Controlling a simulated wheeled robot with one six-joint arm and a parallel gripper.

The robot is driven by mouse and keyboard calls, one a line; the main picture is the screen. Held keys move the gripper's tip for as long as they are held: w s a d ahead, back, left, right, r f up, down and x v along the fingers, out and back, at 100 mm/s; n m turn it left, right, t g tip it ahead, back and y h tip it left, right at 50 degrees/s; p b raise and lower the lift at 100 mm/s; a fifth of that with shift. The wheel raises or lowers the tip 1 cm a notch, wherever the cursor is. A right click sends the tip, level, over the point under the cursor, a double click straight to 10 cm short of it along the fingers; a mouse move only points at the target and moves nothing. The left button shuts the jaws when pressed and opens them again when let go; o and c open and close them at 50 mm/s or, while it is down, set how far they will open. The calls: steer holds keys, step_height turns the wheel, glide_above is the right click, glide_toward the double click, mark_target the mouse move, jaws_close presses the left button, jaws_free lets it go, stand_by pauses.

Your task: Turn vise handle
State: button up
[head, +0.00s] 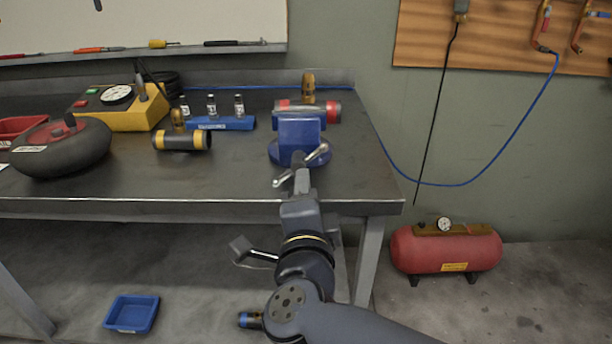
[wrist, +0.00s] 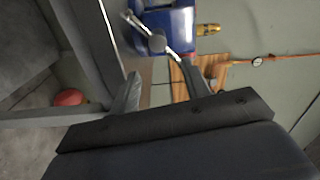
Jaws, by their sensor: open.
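The blue vise (head: 297,133) is mounted near the front right corner of the workbench. Its silver vise handle (head: 318,153) slants from lower left to upper right across the vise's front. My gripper (head: 301,172) is at the handle in the head view, covering part of its middle. In the wrist view, the vise (wrist: 172,18) and the handle (wrist: 138,24) lie just beyond the tips of my gripper (wrist: 160,72). The fingers are apart with nothing clasped between them. One handle end lies close to the right fingertip; I cannot tell whether they touch.
The workbench (head: 240,178) has its front edge below my gripper. A red air tank (head: 445,250) sits on the floor at right.

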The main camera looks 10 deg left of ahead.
steer(key=shift+s+d, duration=0.15)
steer(key=shift+s, duration=0.45)
